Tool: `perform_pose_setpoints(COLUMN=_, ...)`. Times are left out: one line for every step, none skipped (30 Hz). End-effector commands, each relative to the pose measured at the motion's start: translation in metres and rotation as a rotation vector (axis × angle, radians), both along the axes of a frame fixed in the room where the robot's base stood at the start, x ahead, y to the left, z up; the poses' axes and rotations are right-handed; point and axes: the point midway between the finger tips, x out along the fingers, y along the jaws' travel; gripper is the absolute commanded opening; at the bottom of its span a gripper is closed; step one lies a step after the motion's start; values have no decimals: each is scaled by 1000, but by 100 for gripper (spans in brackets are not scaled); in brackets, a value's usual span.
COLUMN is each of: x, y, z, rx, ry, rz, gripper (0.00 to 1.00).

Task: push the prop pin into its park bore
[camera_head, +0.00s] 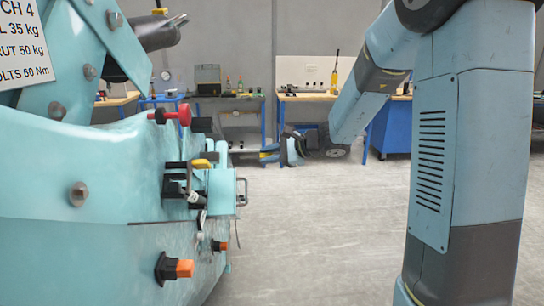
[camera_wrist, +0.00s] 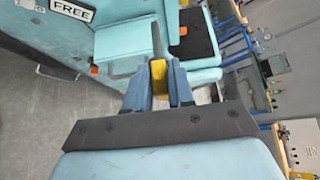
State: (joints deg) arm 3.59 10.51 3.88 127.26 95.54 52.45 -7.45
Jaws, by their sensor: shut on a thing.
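The prop pin (camera_wrist: 157,42) shows in the wrist view as a grey shaft with a yellow grip. My gripper (camera_wrist: 159,76) is shut on the yellow grip, one finger on each side, and the shaft points away from the wrist. In the head view my gripper (camera_head: 271,152) is beyond the right side of the turquoise coaster car (camera_head: 90,165), with a bit of yellow at its fingers. In the wrist view the shaft overlaps turquoise bodywork (camera_wrist: 125,48); I cannot tell whether it touches. I cannot make out the park bore in either view.
The car's side carries a red knob (camera_head: 181,114), a yellow-handled lever (camera_head: 201,163) and orange-tipped fittings (camera_head: 180,268), which stick out. A "FREE" label (camera_wrist: 72,10) shows in the wrist view. Workbenches (camera_head: 305,95) stand behind. The grey floor (camera_head: 320,235) right of the car is clear.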

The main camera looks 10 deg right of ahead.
Motion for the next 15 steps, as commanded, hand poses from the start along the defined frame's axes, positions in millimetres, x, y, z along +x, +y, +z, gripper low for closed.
perform_pose_setpoints(x=0, y=4, z=0, rx=0, ry=-1, rz=1, gripper=0)
perform_pose_setpoints(x=0, y=6, z=0, rx=0, ry=-1, rz=1, gripper=0)
perform_pose_setpoints(x=0, y=9, z=0, rx=1, ry=0, rz=1, gripper=0)
perform_pose_setpoints(x=0, y=11, z=0, rx=1, ry=-1, rz=2, gripper=0)
perform_pose_setpoints(x=0, y=14, z=0, rx=0, ry=0, rz=2, gripper=0)
perform_pose_setpoints(x=0, y=17, z=0, rx=1, ry=0, rz=3, gripper=0)
perform_pose_setpoints(x=0, y=19, z=0, rx=1, ry=0, rz=3, gripper=0)
perform_pose_setpoints(x=0, y=22, z=0, rx=0, ry=0, rz=2, gripper=0)
perform_pose_setpoints(x=0, y=25, z=0, rx=0, ry=0, rz=2, gripper=0)
perform_pose_setpoints(x=1, y=27, z=0, rx=1, ry=1, rz=2, gripper=0)
perform_pose_setpoints(x=1, y=30, z=0, rx=1, ry=1, rz=2, gripper=0)
perform_pose_setpoints(x=1, y=33, z=0, rx=0, ry=0, rz=2, gripper=0)
perform_pose_setpoints(x=1, y=36, z=0, rx=1, ry=0, rz=3, gripper=0)
perform_pose_setpoints(x=1, y=38, z=0, rx=1, ry=0, rz=3, gripper=0)
perform_pose_setpoints(x=1, y=40, z=0, rx=0, ry=0, rz=2, gripper=0)
